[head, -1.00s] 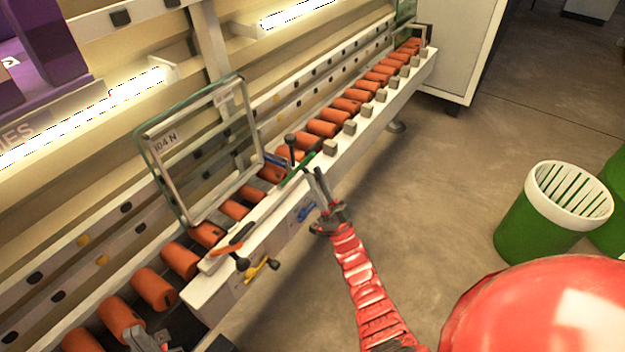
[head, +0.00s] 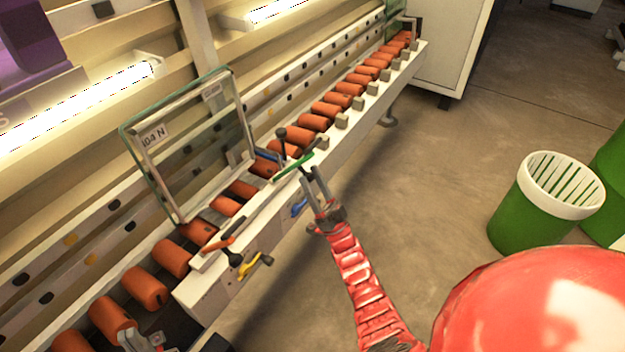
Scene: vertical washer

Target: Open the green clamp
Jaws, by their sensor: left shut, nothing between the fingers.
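The green clamp (head: 293,167) is a thin green bar near the front edge of the white rail, right of the glass pane's lower right corner. It lies slantwise beside a black knob on a post (head: 281,134). My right gripper (head: 311,172) is just right of and below the clamp. Its two fingers point at the bar with a narrow gap between them and nothing visible in it. I cannot tell whether a fingertip touches the bar. My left gripper (head: 142,341) shows only in part at the bottom left edge, shut and away from the clamp.
A framed glass pane (head: 190,150) stands over orange rollers (head: 147,288). Orange (head: 220,243), yellow (head: 248,266) and blue (head: 299,206) clamps sit along the rail. A green bin with white rim (head: 540,210) stands on the open floor at right.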

